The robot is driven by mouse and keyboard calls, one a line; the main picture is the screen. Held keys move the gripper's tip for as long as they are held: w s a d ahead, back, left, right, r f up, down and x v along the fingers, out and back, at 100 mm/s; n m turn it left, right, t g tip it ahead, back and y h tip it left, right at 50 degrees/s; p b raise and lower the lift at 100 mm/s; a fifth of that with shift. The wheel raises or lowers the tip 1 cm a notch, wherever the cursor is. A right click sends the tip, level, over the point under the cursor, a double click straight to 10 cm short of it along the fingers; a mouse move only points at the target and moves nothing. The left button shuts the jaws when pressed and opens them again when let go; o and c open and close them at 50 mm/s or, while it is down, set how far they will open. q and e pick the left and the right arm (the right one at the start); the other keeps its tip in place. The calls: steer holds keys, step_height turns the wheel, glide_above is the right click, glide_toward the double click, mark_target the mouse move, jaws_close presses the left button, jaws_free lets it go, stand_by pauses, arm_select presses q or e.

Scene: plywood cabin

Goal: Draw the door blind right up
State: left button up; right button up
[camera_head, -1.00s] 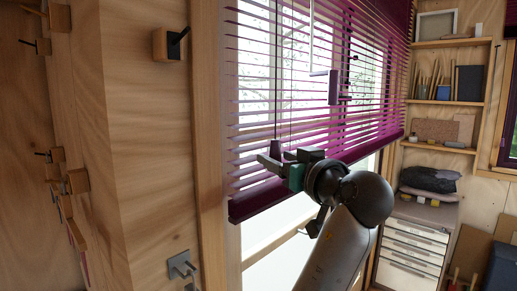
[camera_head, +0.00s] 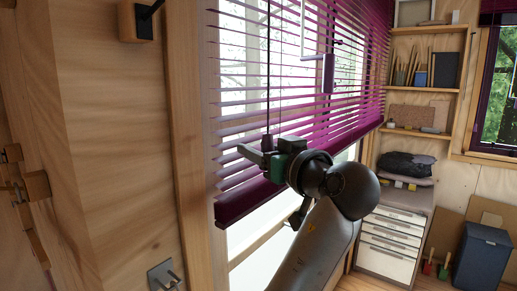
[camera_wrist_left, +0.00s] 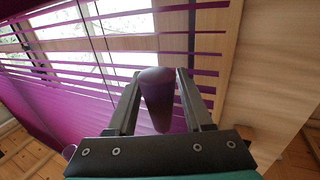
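The purple slatted blind (camera_head: 300,96) hangs over the glazed door, its slats spread and its bottom rail (camera_head: 250,200) partway down, with bare glass below. A dark cord (camera_head: 268,70) runs straight down in front of the slats to my left gripper (camera_head: 257,149). In the left wrist view, a purple cord tassel (camera_wrist_left: 157,98) sits between the fingers of the left gripper (camera_wrist_left: 158,80), which appear to touch its sides near their tips. In the head view the tassel is mostly hidden by the gripper. My right gripper is out of view.
A wooden post and wall (camera_head: 120,150) stand close on the left, with a wooden block (camera_head: 138,20) and a metal plate (camera_head: 165,275). Shelves (camera_head: 425,80), a white drawer unit (camera_head: 390,240) and a dark bin (camera_head: 482,255) are at the right.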

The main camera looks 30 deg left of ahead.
arm_select(q)
jaws_close()
stand_by(1.1)
